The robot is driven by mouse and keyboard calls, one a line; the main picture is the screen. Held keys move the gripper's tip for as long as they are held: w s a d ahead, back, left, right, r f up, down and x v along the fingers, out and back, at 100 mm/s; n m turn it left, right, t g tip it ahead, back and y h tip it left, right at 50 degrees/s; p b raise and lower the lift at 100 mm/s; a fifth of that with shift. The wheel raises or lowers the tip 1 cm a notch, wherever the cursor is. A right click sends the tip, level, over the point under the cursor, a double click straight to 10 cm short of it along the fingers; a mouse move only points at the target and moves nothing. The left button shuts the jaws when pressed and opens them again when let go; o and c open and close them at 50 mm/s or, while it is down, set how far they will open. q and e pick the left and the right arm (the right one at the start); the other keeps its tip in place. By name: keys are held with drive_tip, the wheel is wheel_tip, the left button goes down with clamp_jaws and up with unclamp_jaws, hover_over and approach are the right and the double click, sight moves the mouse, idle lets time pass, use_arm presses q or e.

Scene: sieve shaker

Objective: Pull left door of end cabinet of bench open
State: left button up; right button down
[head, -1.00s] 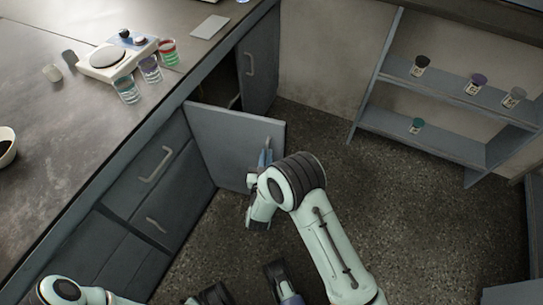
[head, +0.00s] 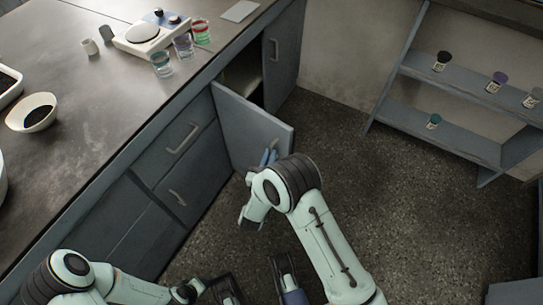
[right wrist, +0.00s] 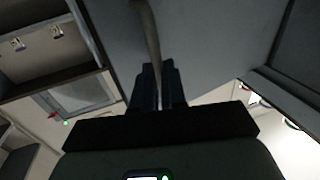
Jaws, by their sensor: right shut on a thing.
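The left door (head: 245,125) of the end cabinet is a flat grey panel. It stands swung well out from the bench, with a dark gap and a shelf showing behind it. Its handle (right wrist: 148,35) is a slim vertical bar, partly hidden by my gripper in the head view. My right gripper (head: 268,157) is shut on this handle, and its dark fingers (right wrist: 158,88) close around the bar in the right wrist view.
The cabinet's right door (head: 283,55) is closed. Drawers (head: 180,150) line the bench left of the open door. The bench top holds a scale (head: 145,35), beakers (head: 183,45) and a bowl (head: 32,112). A wall shelf (head: 450,135) stands right. The floor (head: 390,210) between is clear.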

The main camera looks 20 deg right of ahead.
drive_tip(key=shift+w+a+r+y, duration=0.15)
drive_tip(key=shift+w+a+y, duration=0.2)
drive_tip(key=shift+a, duration=0.35)
drive_tip(key=c, duration=1.4)
unclamp_jaws()
drive_tip(key=shift+w, duration=0.1)
drive_tip(key=shift+o, duration=1.1)
drive_tip(key=shift+w+a, duration=0.1)
drive_tip(key=shift+w, duration=0.1)
drive_tip(key=shift+s+d, duration=0.15)
drive_tip(key=shift+d, duration=0.1)
